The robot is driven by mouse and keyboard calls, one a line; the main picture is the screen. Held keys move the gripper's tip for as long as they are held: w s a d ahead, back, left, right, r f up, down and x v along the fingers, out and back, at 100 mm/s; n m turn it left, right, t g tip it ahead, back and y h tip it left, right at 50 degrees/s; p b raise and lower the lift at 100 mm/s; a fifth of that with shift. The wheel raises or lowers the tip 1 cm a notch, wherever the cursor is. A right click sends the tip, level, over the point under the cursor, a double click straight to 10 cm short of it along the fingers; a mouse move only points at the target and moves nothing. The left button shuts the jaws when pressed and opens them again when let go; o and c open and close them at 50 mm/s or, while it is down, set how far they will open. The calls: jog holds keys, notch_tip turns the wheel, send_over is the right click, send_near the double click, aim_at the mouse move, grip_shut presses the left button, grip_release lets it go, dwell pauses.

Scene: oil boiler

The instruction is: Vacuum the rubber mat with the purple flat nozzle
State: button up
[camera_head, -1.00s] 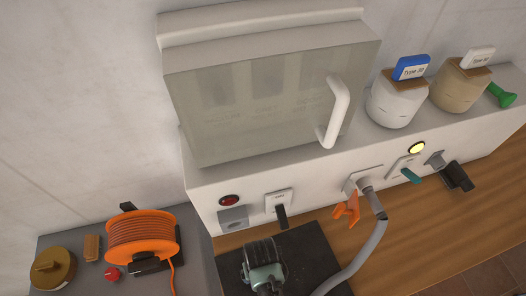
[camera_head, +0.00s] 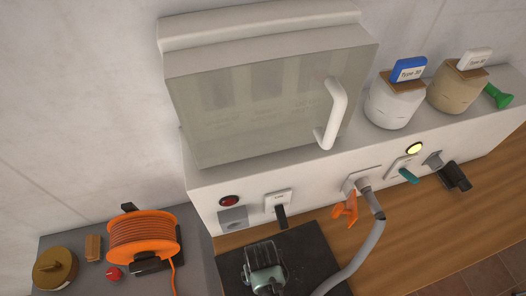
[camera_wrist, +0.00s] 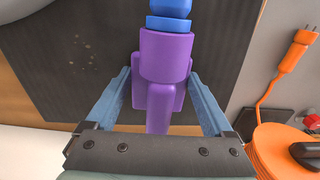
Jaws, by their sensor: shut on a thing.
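My gripper (camera_wrist: 159,76) is shut on the purple flat nozzle (camera_wrist: 165,55), whose body sits between the two blue-grey fingers in the wrist view. A blue fitting (camera_wrist: 168,22) joins the nozzle at the top of the picture. The black rubber mat (camera_wrist: 225,55) lies beneath, with a small cluster of pale specks (camera_wrist: 82,46) left of the nozzle. I cannot tell whether the nozzle touches the mat. In the head view my gripper (camera_head: 265,278) is over the mat (camera_head: 308,262); the nozzle is hidden there.
A grey hose (camera_head: 360,255) runs from a wall port beside an orange lever (camera_head: 346,209), right of the mat. An orange cable reel (camera_head: 143,240) stands on the grey surface at left. A white panel (camera_head: 300,180) with switches borders the back. Bare wooden counter lies right of the hose.

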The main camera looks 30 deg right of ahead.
aim_at(303, 277)
jog(key=shift+w+d, duration=0.1)
jog(key=shift+w, duration=0.1)
jog(key=shift+s+d, duration=0.4)
jog(key=shift+d, duration=0.4)
jog(key=shift+s+d+f, duration=0.1)
jog(key=shift+s+d, duration=0.75)
jog(key=shift+d, duration=0.45)
jog(key=shift+s+d+r, duration=0.1)
jog(key=shift+s+d, duration=0.75)
jog(key=shift+d, duration=0.5)
jog(key=shift+s+d+f, duration=0.1)
jog(key=shift+s+d, duration=0.75)
jog(key=shift+d, duration=0.45)
jog(key=shift+s+p, duration=0.1)
jog(key=shift+p, duration=0.2)
